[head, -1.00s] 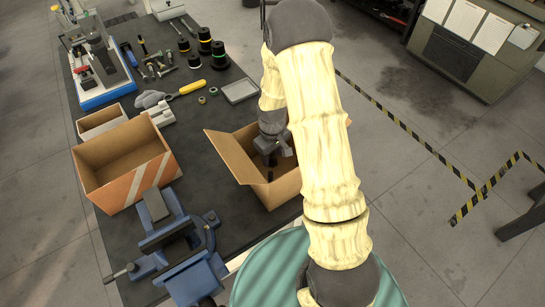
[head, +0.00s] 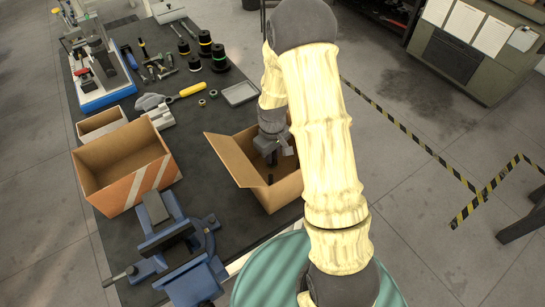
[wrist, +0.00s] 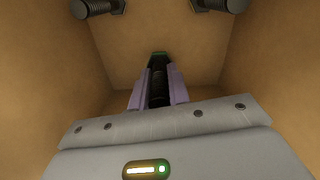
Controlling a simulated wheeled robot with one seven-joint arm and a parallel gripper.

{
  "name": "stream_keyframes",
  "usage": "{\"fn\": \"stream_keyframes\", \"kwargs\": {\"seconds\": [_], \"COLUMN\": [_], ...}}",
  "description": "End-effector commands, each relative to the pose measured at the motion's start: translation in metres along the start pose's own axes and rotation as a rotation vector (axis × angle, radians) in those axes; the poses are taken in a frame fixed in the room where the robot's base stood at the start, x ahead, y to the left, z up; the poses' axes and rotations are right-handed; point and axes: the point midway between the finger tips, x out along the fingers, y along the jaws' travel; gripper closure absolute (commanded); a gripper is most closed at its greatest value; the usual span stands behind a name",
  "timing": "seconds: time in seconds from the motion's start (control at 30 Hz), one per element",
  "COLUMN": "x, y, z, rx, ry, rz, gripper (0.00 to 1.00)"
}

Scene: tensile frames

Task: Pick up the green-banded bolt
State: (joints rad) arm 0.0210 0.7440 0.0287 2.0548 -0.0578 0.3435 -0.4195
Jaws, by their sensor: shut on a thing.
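My gripper (wrist: 160,70) is inside the open cardboard box (head: 234,160). In the wrist view its two purple-grey fingers are shut on a dark bolt (wrist: 159,90). A green band (wrist: 159,54) shows at the far end of this bolt, just past the fingertips. In the head view my gripper (head: 272,154) is in the box, partly hidden by its own wrist and my arm. A small dark piece (head: 270,179) shows below it; I cannot tell whether it is the held bolt or another one.
Two other dark bolts (wrist: 97,7) (wrist: 218,5) lie at the top edge of the wrist view. The box walls are close around my gripper. A striped cardboard box (head: 140,190) and a blue vise (head: 180,240) stand to the left. Spools and tools lie farther back.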

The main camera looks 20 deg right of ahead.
Motion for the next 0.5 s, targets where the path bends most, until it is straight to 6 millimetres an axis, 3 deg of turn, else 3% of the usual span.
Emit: {"fn": "stream_keyframes", "kwargs": {"seconds": [0.3,0.5], "x": [-0.058,-0.081], "y": [0.001,0.0], "z": [-0.001,0.0], "rx": [0.001,0.0], "ry": [0.005,0.003], "rz": [0.003,0.001], "gripper": [1.0,1.0]}}
